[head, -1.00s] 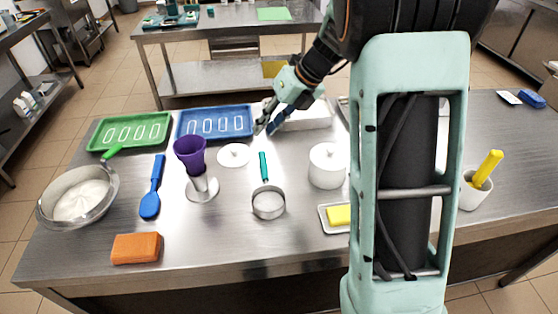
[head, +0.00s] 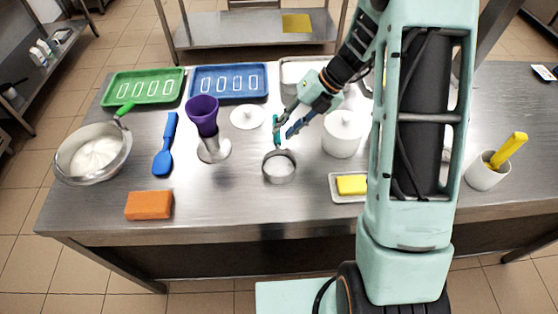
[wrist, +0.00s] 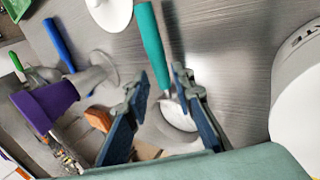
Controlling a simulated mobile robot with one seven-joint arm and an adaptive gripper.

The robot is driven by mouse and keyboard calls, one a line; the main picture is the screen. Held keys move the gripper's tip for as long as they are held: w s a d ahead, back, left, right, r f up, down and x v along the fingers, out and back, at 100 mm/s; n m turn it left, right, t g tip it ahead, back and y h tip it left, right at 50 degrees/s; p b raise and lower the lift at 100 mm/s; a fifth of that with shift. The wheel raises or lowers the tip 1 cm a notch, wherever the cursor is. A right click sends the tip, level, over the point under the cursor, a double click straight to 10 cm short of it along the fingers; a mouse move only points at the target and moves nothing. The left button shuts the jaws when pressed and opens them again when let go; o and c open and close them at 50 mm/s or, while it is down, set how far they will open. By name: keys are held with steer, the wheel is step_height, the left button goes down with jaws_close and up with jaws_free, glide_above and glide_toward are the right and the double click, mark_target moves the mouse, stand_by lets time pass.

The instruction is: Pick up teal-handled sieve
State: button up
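The teal-handled sieve (head: 279,166) lies on the steel table, its round metal bowl toward the front edge and its teal handle pointing to the back. My gripper (head: 284,128) is over the handle, with its fingers apart. In the wrist view the teal handle (wrist: 152,45) runs down between the two open fingers (wrist: 165,105), and the sieve's bowl is partly hidden behind the right finger. The fingers do not visibly grip the handle; I cannot tell whether they touch it.
A white lidded pot (head: 342,136) stands close right of my gripper. A purple cup on a metal stand (head: 203,117) and a white lid (head: 247,117) are to the left. A yellow block on a tray (head: 352,185) is front right. Bare steel lies in front of the sieve.

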mark_target(279, 134)
steer(key=shift+x, duration=1.55)
steer(key=shift+w, duration=0.15)
steer(key=shift+c, duration=0.4)
jaws_close()
steer(key=shift+r, duration=0.15)
